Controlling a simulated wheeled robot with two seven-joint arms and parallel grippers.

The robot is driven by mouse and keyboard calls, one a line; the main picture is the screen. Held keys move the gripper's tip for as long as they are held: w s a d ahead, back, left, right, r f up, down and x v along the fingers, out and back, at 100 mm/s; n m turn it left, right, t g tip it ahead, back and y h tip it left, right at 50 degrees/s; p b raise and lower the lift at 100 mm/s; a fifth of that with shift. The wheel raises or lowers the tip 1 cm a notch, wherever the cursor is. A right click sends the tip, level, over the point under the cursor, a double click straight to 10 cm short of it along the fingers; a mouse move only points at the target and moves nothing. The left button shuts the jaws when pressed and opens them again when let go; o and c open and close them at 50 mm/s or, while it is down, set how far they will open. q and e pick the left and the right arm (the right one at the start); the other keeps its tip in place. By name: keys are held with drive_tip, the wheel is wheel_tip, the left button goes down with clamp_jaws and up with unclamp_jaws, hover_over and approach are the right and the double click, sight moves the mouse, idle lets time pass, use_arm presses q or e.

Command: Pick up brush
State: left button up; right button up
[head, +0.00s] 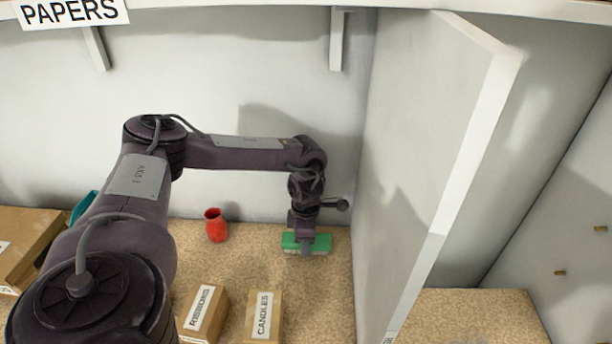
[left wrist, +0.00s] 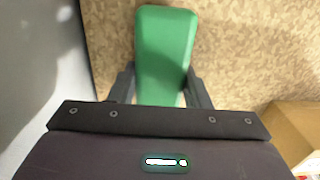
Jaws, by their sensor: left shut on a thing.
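The brush (head: 320,242) has a green block top with a paler edge under it. It is at the back of the shelf, just left of the white divider panel. My left gripper (head: 306,246) comes down on it from above and is shut on it. In the left wrist view, the green brush (left wrist: 165,50) lies between the two dark fingers of my left gripper (left wrist: 163,88), one on each long side. I cannot tell whether the brush is touching the shelf. My right gripper is not in view.
A red vase (head: 216,226) stands left of the brush. Boxes labelled RIBBONS (head: 204,310) and CANDLES (head: 263,315) are in front. The white divider (head: 430,150) rises close on the right. A cardboard box (head: 25,245) and a teal object (head: 83,207) are at the left.

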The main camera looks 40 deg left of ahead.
use_arm(q)
drive_tip(key=shift+r, duration=0.5)
wheel_tip(320, 180, up, 9)
drive_tip(key=shift+w+b, duration=0.1)
drive_tip(key=shift+b, duration=0.3)
drive_tip(key=shift+r+p, duration=2.9)
drive_tip(key=shift+r, duration=2.15)
